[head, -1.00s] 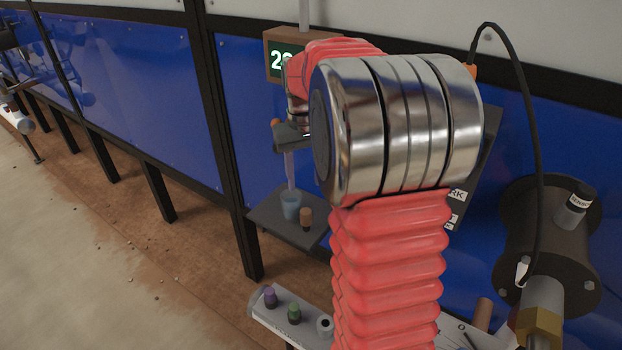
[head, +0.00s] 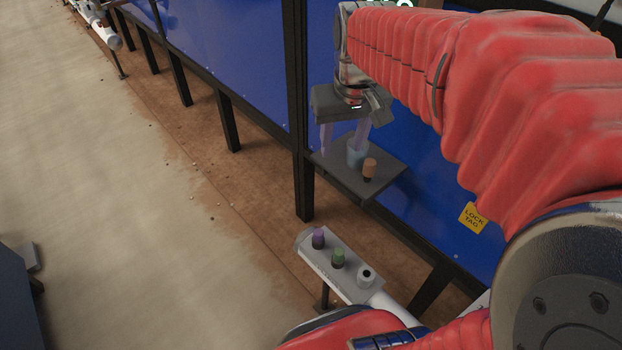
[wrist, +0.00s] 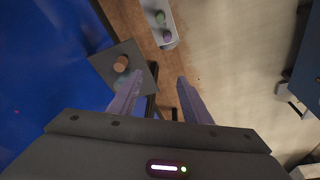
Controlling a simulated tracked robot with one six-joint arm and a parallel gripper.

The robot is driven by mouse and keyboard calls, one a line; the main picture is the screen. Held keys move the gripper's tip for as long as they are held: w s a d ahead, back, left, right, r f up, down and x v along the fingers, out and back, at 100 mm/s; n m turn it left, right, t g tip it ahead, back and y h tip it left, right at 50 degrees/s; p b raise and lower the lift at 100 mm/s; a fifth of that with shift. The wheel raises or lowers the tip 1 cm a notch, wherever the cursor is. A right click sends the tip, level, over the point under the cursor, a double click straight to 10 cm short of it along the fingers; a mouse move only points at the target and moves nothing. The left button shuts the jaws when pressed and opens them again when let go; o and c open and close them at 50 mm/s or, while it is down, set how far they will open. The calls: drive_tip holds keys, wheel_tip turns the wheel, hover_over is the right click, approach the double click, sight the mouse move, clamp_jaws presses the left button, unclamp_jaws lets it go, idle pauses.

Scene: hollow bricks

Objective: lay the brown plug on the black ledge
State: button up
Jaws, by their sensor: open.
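The brown plug (head: 369,168) stands upright on the black ledge (head: 342,178), near its right side, with a dark lower part. In the wrist view the plug (wrist: 121,63) shows on the ledge (wrist: 104,66), left of my fingers. My gripper (head: 342,142) is open and empty over the ledge, its two pale purple fingers pointing down. It also shows in the wrist view (wrist: 160,80), with nothing between the fingers. The plug is apart from the fingers in the head view.
A bluish cup (head: 356,154) stands on the ledge beside the plug. Below, a pale rack (head: 331,268) holds a purple plug (head: 318,239), a green plug (head: 338,258) and a white ring with a dark hole (head: 366,276). Blue panels and black posts stand behind. Open floor lies left.

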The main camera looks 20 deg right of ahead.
drive_tip(key=s+a+f+n+t, duration=0.1)
drive_tip(key=s+a+t, duration=0.1)
drive_tip(key=s+a, duration=0.6)
drive_tip(key=shift+s+a+f+n+t+y, duration=0.3)
drive_tip(key=shift+s+a+f+n+t, duration=0.1)
drive_tip(key=shift+s, duration=0.35)
drive_tip(key=shift+w+a, duration=0.1)
